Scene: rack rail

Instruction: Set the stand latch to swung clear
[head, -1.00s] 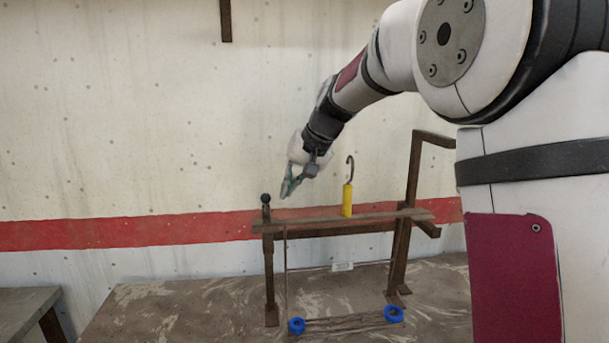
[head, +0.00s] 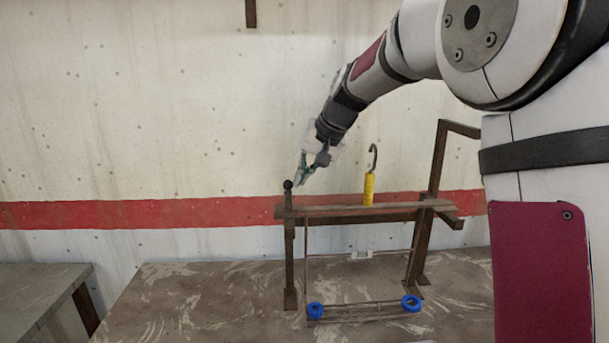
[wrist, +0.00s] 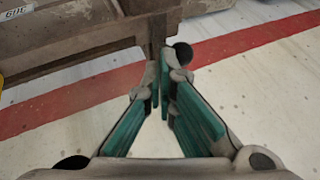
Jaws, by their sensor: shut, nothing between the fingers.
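The stand latch (head: 288,195) is a short dark upright piece with a black ball knob (head: 288,185), at the left end of the brown rack rail (head: 330,211). It stands upright there. In the wrist view the black knob (wrist: 183,53) shows just beyond my fingertips, slightly to the right. My gripper (head: 299,181) is just right of the knob and about level with it in the head view. Its teal-padded fingers (wrist: 164,85) are shut with nothing between them. Whether a fingertip touches the latch I cannot tell. The latch's lower part is partly hidden by the fingers in the wrist view.
A yellow-handled hook (head: 369,189) stands on the rail, right of my gripper. A tall brown post (head: 437,165) rises at the rail's right end. Two blue rings (head: 315,310) sit low at the frame's front, above a worn table (head: 200,300). A concrete wall stands behind.

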